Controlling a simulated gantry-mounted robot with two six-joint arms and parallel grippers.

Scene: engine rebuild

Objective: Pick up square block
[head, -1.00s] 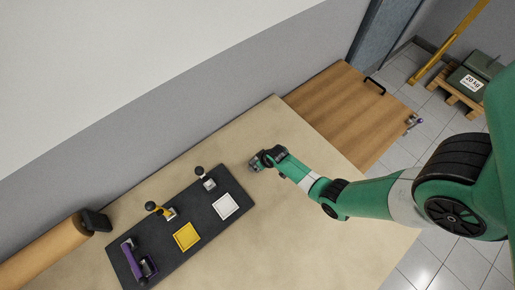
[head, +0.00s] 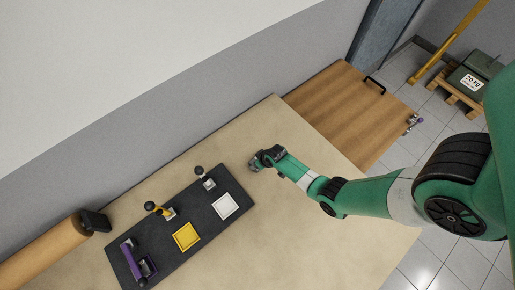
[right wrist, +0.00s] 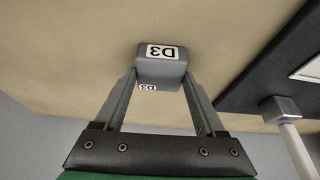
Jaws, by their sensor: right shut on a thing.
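The square block is a small grey block with white "D3" labels (right wrist: 160,65) between the fingertips in the right wrist view. My right gripper (right wrist: 160,80) is shut on it, with one finger on each side. In the head view my right gripper (head: 256,161) is low over the tan table, to the right of the dark board. The block is too small and too covered there to make out clearly. I cannot tell whether it touches the table. My left gripper is not in view.
A dark board (head: 150,212) on the table (head: 300,220) holds a white square (head: 226,206), a yellow square (head: 187,237), upright knobbed levers and a purple handle (head: 131,258). A wooden panel with a black handle (head: 345,110) adjoins the table's far right. The table's front right is clear.

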